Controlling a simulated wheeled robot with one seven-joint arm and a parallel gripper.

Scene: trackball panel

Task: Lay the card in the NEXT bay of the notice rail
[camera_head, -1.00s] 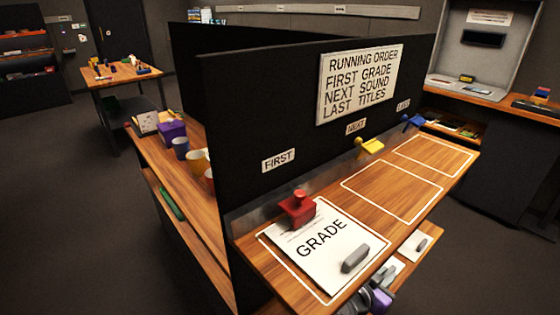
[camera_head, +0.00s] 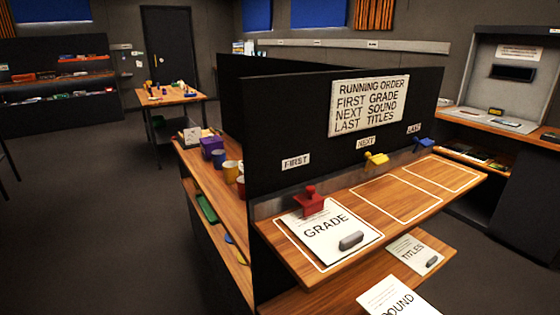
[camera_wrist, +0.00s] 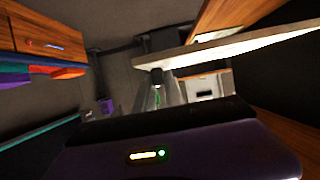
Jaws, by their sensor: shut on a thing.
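The white SOUND card (camera_head: 398,297) is at the bottom edge of the head view, partly cut off, in front of the lower shelf. In the wrist view a pale slab, apparently this card (camera_wrist: 225,47), shows nearly edge-on. My gripper (camera_wrist: 157,77) is shut on it; the fingers are mostly hidden there and out of the head view. The notice rail (camera_head: 262,232) has three outlined bays. The NEXT bay (camera_head: 397,198), under the NEXT label (camera_head: 365,143), is empty, with a yellow clip (camera_head: 376,159) at its back.
The GRADE card (camera_head: 335,243) lies in the FIRST bay under a red clip (camera_head: 310,201). The LAST bay (camera_head: 441,173) is empty, with a blue clip (camera_head: 424,143) behind. The TITLES card (camera_head: 414,254) lies on the lower shelf (camera_head: 345,290). A black panel (camera_head: 285,115) stands behind the rail.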

